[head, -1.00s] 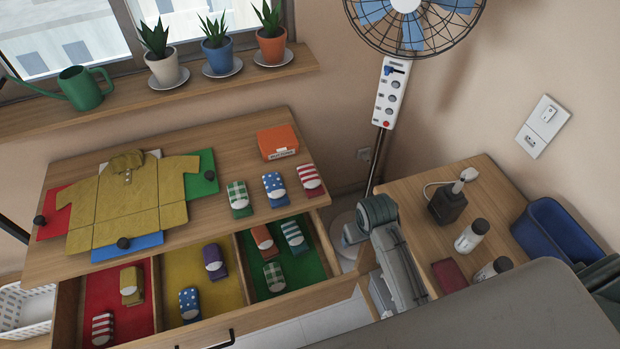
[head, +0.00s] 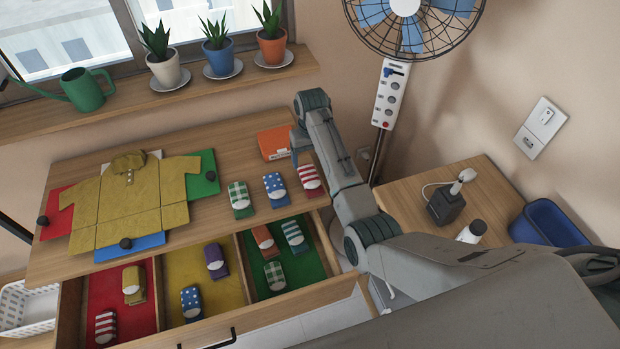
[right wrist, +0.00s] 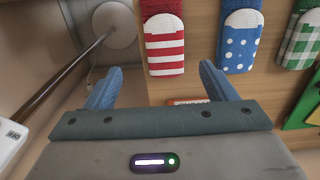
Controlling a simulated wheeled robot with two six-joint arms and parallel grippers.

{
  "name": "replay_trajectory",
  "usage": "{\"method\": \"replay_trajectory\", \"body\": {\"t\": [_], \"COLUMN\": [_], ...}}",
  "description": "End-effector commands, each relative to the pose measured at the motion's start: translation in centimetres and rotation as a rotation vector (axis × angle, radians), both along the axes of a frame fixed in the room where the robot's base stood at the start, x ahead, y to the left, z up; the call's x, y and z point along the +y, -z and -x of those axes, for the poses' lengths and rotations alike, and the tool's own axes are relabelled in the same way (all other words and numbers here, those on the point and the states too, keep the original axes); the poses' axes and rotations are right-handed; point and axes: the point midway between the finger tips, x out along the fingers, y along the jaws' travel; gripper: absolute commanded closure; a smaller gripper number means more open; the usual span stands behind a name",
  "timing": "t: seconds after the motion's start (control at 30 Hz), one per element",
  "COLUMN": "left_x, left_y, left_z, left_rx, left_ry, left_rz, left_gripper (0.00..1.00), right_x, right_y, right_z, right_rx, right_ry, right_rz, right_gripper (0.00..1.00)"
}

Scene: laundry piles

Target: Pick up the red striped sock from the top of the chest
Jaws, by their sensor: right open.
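The red striped sock (head: 310,179) lies on the right end of the chest top (head: 225,150), right of a blue dotted sock (head: 274,185) and a green checked sock (head: 239,196). My right gripper (head: 299,160) is open and empty, above the chest top just behind the red striped sock. In the right wrist view the red striped sock (right wrist: 164,45) shows ahead of the fingers, apart from them, with the blue dotted sock (right wrist: 239,45) to its right. My left gripper is not in view.
An orange box (head: 275,142) stands behind the socks, partly hidden by my right gripper. The open drawer (head: 254,316) below holds several socks. A fan (head: 389,92) and side table (head: 420,185) stand right.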

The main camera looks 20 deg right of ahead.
Motion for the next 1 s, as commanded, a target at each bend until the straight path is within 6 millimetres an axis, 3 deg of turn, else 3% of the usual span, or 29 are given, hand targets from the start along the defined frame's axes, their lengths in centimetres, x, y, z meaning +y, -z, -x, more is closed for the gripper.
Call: {"method": "replay_trajectory", "body": {"t": [0.33,0.6,0.87,0.9,1.0], "left_x": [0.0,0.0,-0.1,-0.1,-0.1], "left_y": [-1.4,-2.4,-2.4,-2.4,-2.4], "left_z": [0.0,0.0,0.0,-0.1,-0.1], "left_rx": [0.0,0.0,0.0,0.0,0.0], "left_ry": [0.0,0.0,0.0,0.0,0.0], "left_rz": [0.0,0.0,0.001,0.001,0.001], "left_gripper": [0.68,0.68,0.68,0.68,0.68], "right_x": [0.4,0.7,0.7,0.7,0.7], "right_y": [3.1,6.8,7.3,7.2,7.2], "right_z": [0.6,1.1,1.1,1.1,1.1], "right_rx": [0.001,0.0,-0.003,-0.003,-0.003], "right_ry": [0.0,0.001,0.001,0.001,0.001], "right_rz": [-0.001,0.0,0.0,0.0,0.0], "right_gripper": [0.22,0.22,0.22,0.24,0.43]}}
